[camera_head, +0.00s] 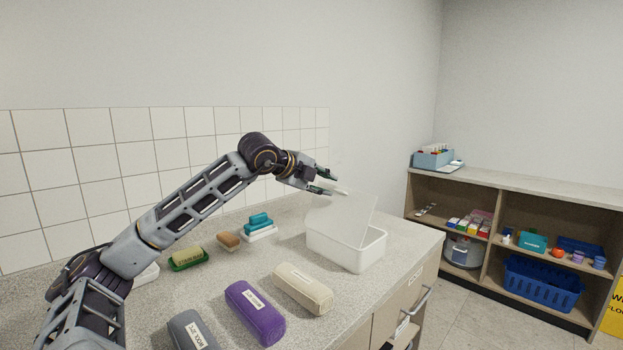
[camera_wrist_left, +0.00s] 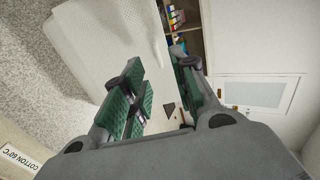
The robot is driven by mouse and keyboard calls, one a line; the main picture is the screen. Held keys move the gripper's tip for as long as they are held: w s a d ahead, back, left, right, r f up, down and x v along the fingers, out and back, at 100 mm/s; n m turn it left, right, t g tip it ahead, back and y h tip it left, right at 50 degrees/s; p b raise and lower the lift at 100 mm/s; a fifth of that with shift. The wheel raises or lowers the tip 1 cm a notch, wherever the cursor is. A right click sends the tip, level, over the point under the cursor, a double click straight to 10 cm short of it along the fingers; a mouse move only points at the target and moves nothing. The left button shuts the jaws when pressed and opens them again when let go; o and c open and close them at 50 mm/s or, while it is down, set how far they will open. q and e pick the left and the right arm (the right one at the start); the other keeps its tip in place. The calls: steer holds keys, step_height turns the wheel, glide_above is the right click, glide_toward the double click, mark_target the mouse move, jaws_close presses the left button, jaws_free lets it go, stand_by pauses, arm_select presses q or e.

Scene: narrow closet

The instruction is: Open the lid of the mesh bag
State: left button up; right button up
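A white box (camera_head: 345,252) stands near the right end of the counter, and I take it for the task's mesh bag. Its pale, see-through lid (camera_head: 357,219) is tilted up steeply from the box. My left gripper (camera_head: 325,182) is above the box at the lid's upper edge, with its two dark green fingers apart. In the left wrist view the fingers (camera_wrist_left: 166,95) show a gap, and a pale dotted sheet (camera_wrist_left: 110,38), apparently the lid, lies beside and behind them. I cannot tell whether a finger touches it. My right gripper is not in view.
Beige (camera_head: 303,288), purple (camera_head: 254,312) and grey (camera_head: 190,332) labelled rolls lie at the counter's front. Soap on a green dish (camera_head: 188,264), a brown brush (camera_head: 228,240) and blue sponges (camera_head: 259,222) lie left of the box. A shelf unit (camera_head: 515,189) stands at right.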

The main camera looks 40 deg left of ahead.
arm_select(q)
steer(key=shift+v, duration=2.4)
